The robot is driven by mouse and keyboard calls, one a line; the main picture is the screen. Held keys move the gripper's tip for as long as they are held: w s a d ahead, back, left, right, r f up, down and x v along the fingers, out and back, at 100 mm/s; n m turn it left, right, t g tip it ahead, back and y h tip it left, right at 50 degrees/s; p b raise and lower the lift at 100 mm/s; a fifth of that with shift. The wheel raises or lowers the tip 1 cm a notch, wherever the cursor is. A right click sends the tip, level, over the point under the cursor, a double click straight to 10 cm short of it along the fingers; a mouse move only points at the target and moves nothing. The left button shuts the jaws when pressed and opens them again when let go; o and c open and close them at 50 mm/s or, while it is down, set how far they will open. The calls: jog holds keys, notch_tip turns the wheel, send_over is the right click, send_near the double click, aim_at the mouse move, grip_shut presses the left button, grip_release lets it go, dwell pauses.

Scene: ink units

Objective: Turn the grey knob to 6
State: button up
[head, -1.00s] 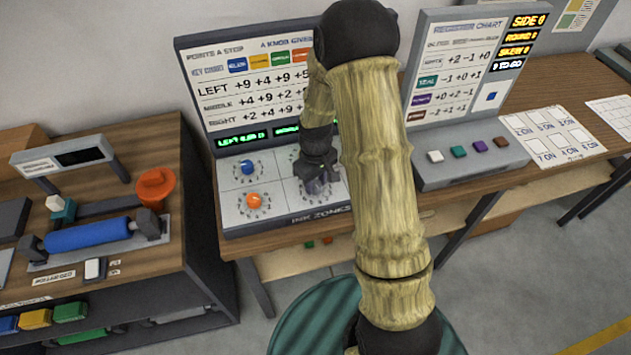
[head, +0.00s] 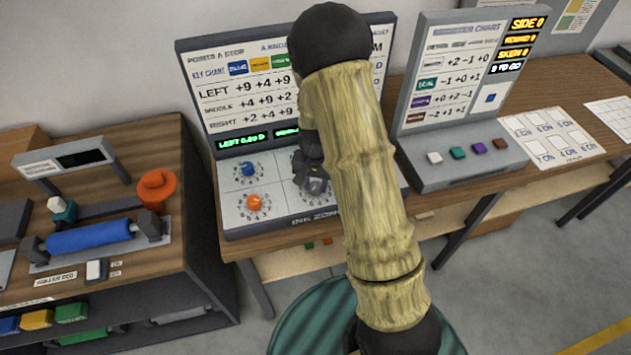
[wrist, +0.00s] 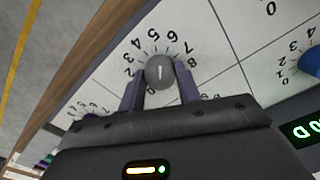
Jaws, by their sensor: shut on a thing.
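The grey knob (wrist: 160,72) sits on the white ink panel, inside a ring of printed numbers, in the wrist view. Its short white mark points up between the printed 5 and 6; which is closer is hard to tell. My gripper (wrist: 160,84) is shut on the knob, with one finger on each side. In the head view my gripper (head: 313,178) is over the middle of the panel (head: 230,214), and my arm covers the panel's right part. The knob is mostly hidden there by the gripper.
A blue knob (head: 248,170) and an orange knob (head: 254,202) are left of my gripper on the same panel. The points chart (head: 230,95) stands behind. A register chart console (head: 460,155) with several coloured buttons is to the right.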

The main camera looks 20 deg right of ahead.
aim_at(316, 185)
jog(key=shift+w+r+m+p, duration=0.15)
jog(key=shift+m+p, duration=0.25)
jog(key=shift+m, duration=1.3)
jog(key=o, duration=1)
jog(key=shift+c, duration=0.2)
notch_tip(316, 185, up, 17)
jog(key=b, duration=0.1)
